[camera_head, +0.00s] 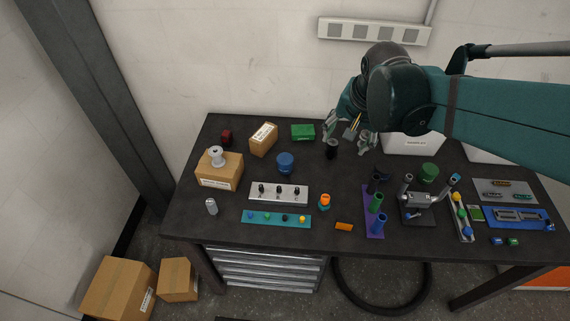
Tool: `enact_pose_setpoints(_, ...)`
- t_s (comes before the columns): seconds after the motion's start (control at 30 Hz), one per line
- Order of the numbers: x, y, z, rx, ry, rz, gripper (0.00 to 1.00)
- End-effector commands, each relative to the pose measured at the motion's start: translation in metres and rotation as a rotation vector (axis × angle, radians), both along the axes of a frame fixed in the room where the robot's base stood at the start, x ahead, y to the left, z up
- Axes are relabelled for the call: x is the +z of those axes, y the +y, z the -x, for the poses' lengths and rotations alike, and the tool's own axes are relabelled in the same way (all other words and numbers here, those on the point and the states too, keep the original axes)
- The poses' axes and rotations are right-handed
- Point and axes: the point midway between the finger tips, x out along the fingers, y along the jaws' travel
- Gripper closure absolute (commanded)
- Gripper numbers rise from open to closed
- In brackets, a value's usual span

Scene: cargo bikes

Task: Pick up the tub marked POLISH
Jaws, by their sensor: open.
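No marking that reads POLISH can be made out from here. Several round containers could be tubs: a blue one (285,162) left of centre, a green-topped one (429,172) at the right, and a small black one (333,149) near the back. My gripper (348,140) is open above the back of the table, its fingers apart and pointing down. The black container shows just below its left finger; I cannot tell how far apart they are in height. No object is visibly held.
On the dark table (330,182) are a cardboard box with a white spool (216,157), a smaller box (263,140), a green box (303,131), a pegged grey rack (278,194), a purple holder (373,222) and a metal fixture (420,204). A white bin (412,143) stands behind my arm.

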Motion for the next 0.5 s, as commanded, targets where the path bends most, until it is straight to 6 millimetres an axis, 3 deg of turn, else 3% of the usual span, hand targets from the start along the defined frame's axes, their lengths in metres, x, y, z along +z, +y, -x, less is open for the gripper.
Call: enact_pose_setpoints(0.5,-0.045,0.057,-0.057,-0.154,0.118,-0.039,0.43)
